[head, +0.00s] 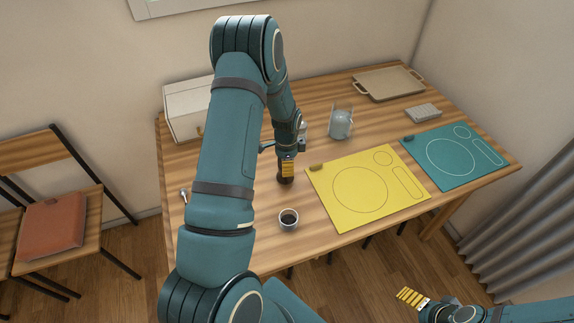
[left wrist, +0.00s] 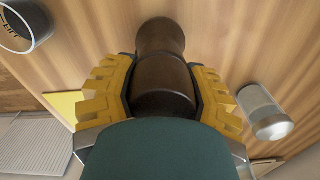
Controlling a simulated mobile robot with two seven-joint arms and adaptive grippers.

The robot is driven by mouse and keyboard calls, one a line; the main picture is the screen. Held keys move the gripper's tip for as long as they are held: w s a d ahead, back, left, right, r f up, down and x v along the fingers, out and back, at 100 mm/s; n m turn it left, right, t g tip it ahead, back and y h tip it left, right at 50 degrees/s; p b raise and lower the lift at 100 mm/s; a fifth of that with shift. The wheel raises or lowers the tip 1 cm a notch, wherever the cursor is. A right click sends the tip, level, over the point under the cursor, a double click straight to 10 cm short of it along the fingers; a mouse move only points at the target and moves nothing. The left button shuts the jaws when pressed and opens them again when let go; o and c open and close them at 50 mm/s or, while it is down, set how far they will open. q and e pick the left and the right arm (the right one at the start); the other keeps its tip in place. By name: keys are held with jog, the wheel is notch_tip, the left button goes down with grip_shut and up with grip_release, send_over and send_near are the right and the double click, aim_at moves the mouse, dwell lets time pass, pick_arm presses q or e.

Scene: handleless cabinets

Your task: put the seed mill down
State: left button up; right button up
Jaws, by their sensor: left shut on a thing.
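The seed mill is a dark brown, turned wooden mill (left wrist: 163,75) between the two yellow fingers of my left gripper (left wrist: 160,92) in the left wrist view. In the head view my left gripper (head: 287,168) points down over the wooden table, left of the yellow mat. The lower part of the mill (head: 285,179) shows under the fingers; the rest is hidden by the gripper. It is at or just above the tabletop; I cannot tell if it touches. My right gripper (head: 412,298) is off the table's front right, its finger gap unclear.
A cup with dark contents (head: 289,219) stands close in front of the mill. A yellow mat (head: 345,205) and a teal mat (head: 447,172) lie to the right. A glass container (head: 341,122), a tray (head: 388,84) and a white box (head: 187,108) stand farther back. Bare wood surrounds the mill.

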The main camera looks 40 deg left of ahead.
pick_arm(q)
jog(key=shift+f, duration=0.35)
jog(key=shift+f, duration=0.15)
jog(key=o, duration=1.3)
jog(key=shift+c, duration=0.2)
